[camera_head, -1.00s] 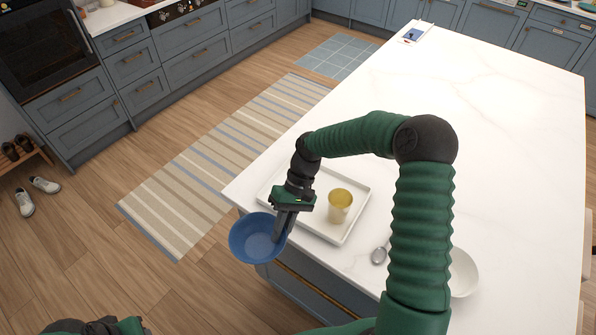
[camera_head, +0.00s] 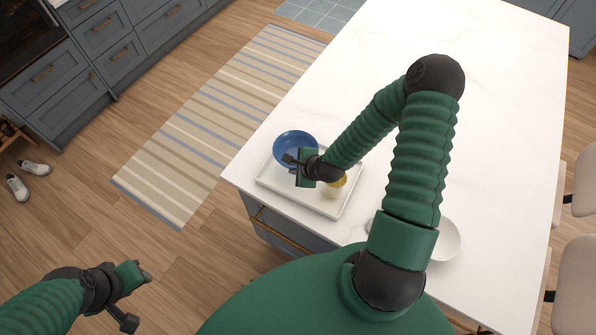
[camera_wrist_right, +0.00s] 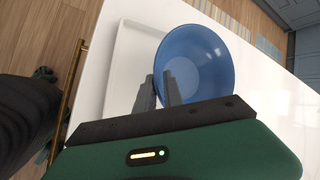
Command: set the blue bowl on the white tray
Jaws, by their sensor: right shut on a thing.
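The blue bowl (camera_head: 292,143) is at the far left part of the white tray (camera_head: 322,214) in the head view and overlaps its back edge. My right gripper (camera_head: 291,160) is shut on the bowl's near rim. In the right wrist view the bowl (camera_wrist_right: 205,55) opens toward the camera, with one finger on each side of its rim, and the tray (camera_wrist_right: 120,75) shows to its left. I cannot tell whether the bowl touches the tray. My left gripper (camera_head: 138,296) is open and empty over the floor, at the lower left.
A yellow cup (camera_head: 338,186) stands on the tray, partly hidden by my right gripper. A white bowl (camera_head: 447,240) stands on the worktop (camera_head: 470,150) beyond my right arm. The far worktop is clear. Chairs (camera_head: 575,235) stand along the right side.

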